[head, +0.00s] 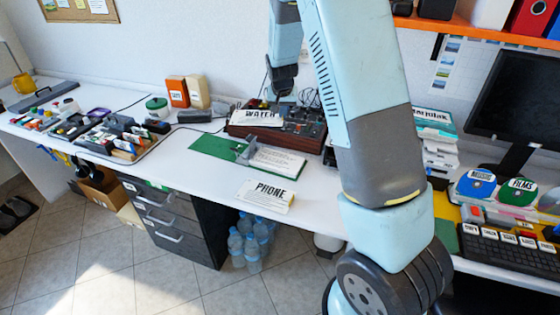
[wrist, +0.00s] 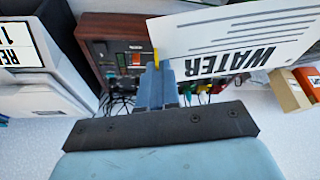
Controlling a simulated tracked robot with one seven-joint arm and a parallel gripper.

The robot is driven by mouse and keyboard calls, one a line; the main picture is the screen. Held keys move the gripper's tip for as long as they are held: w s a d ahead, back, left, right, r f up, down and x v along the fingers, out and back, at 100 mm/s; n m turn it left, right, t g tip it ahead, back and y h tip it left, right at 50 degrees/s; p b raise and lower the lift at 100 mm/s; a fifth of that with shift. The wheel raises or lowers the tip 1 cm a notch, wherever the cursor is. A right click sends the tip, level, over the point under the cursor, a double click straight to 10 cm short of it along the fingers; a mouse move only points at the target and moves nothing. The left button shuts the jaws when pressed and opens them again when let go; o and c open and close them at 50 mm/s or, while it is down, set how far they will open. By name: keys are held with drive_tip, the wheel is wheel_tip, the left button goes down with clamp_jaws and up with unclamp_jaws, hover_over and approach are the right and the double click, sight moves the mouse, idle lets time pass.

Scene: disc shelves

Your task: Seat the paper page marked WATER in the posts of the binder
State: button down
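The white paper page marked WATER (head: 262,117) is held up in front of the wooden device in the head view. It also shows large in the wrist view (wrist: 235,42), its lettering upside down. My gripper (wrist: 156,68) is shut on the page's edge. The binder (head: 212,147) lies open on the desk, with a green cover, a grey metal post mechanism (head: 243,152) and a white printed sheet (head: 278,161) on its right side. The page is above and behind the binder, apart from it. The post tips are too small to make out.
A page marked PHONE (head: 265,194) lies at the desk's front edge. The wooden device (head: 290,131) with cables stands behind the binder. A tray of items (head: 115,138) lies to the left. Orange and cream boxes (head: 178,91) stand at the back.

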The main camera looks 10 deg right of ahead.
drive_tip(key=s+a+f+m+h, duration=0.1)
drive_tip(key=s+a+m, duration=0.1)
drive_tip(key=s, duration=0.9)
drive_tip(key=s+a+f+m, duration=0.1)
drive_tip(key=s+m, duration=0.1)
drive_tip(key=s, duration=0.9)
approach(301, 165)
drive_tip(key=shift+w+d+f+g, duration=0.2)
drive_tip(key=shift+w+d+f, duration=0.15)
drive_tip(key=shift+w+f, duration=0.25)
drive_tip(key=shift+w+d+f+g, duration=0.2)
drive_tip(key=shift+w+d+f, duration=0.1)
drive_tip(key=shift+w+f, duration=0.3)
drive_tip(key=shift+f, duration=1.4)
drive_tip(key=shift+f, duration=0.1)
drive_tip(key=c, duration=1.4)
unclamp_jaws()
drive_tip(key=shift+a, duration=0.1)
